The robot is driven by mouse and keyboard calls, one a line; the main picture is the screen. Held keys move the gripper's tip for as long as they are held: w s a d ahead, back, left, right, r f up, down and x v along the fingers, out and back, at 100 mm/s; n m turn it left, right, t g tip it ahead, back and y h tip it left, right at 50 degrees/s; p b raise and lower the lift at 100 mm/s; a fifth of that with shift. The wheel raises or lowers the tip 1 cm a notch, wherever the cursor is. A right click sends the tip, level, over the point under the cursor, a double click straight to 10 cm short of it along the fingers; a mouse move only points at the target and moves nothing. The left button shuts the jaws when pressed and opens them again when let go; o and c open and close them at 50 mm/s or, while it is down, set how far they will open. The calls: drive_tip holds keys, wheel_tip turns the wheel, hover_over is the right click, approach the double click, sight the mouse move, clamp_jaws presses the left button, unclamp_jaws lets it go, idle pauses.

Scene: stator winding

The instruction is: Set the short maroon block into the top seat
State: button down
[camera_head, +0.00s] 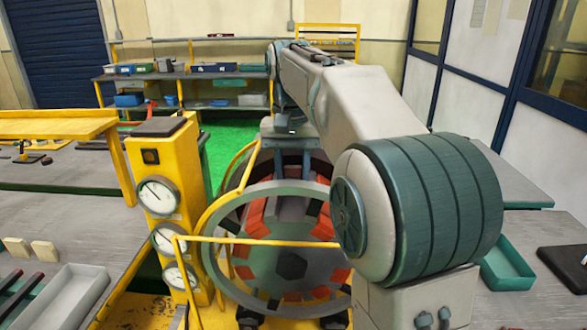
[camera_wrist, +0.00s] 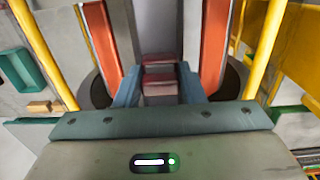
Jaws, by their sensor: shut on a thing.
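The stator (camera_head: 215,250) stands upright as a large grey ring with orange-red and dark blocks around its inside. My gripper (camera_head: 292,165) points down at the top of the ring, below my wrist. In the wrist view my gripper's blue fingers (camera_wrist: 160,85) are shut on the short maroon block (camera_wrist: 160,80), which shows between them with stepped faces. A long orange-red block stands on the left (camera_wrist: 103,45) and another on the right (camera_wrist: 214,45) of the grey gap at the top seat. The block's lower end and its contact with the seat are hidden.
Yellow rails (camera_head: 270,241) cross in front of and beside the ring. A yellow post with gauges (camera_head: 160,195) stands close on the left. A grey tray (camera_head: 65,295) lies on the left table, and a green tray (camera_head: 507,268) is at the right.

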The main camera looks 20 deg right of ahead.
sight(291, 168)
drive_tip(key=shift+f, duration=0.2)
idle(0.5)
drive_tip(key=c, duration=0.9)
unclamp_jaws()
drive_tip(key=shift+o, duration=0.2)
wheel_tip(291, 168, up, 14)
drive_tip(key=p, duration=0.2)
drive_tip(key=shift+a+f, duration=0.15)
